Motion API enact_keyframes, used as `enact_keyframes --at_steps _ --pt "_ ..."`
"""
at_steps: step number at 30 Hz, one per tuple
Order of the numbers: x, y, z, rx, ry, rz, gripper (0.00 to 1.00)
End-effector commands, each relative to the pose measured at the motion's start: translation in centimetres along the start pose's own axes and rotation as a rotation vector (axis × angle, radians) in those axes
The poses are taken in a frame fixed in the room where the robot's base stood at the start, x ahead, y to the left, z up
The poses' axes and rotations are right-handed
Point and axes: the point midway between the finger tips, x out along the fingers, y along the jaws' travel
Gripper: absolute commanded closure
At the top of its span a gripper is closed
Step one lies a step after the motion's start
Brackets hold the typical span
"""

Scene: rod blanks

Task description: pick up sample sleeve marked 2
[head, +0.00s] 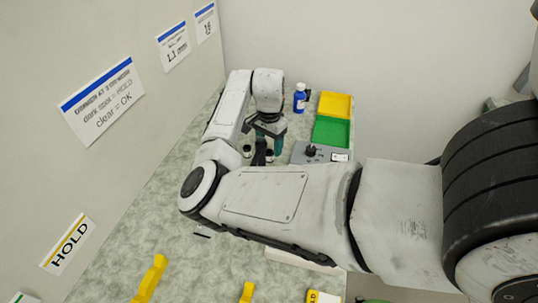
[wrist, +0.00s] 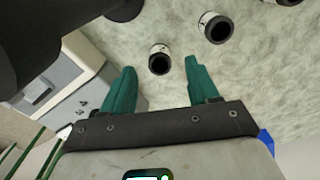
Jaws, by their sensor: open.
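Several short sleeves with black open ends and pale bands stand on the mottled bench. In the wrist view one sleeve (wrist: 160,60) lies between and just beyond my fingertips, and a second sleeve (wrist: 216,28) stands to its upper right. Another sleeve is cut off at the top right edge. Their markings are too small to read, so I cannot tell which is marked 2. My gripper (wrist: 162,68) has two teal fingers, spread apart with nothing held. In the head view my gripper (head: 266,143) is low over the bench, and dark sleeve tops (head: 247,151) show beside it, partly hidden.
A grey box (head: 311,152) with a black knob stands right of my gripper. Beyond are a green tray (head: 332,131), a yellow tray (head: 335,105) and a blue bottle (head: 300,97). A wall with signs, including a HOLD sign (head: 68,244), borders the bench at left.

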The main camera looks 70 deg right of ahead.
Motion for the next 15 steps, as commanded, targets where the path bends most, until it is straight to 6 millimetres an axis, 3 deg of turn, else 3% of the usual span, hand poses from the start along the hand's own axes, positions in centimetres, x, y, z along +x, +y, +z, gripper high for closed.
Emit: enact_keyframes --at_steps 6,13,15 --pt "2.2 0.0 0.1 0.000 -0.001 0.001 0.40" --pt "2.4 0.0 0.1 0.000 0.000 0.000 0.40" --pt "2.4 0.0 0.1 0.000 0.000 0.000 0.45"
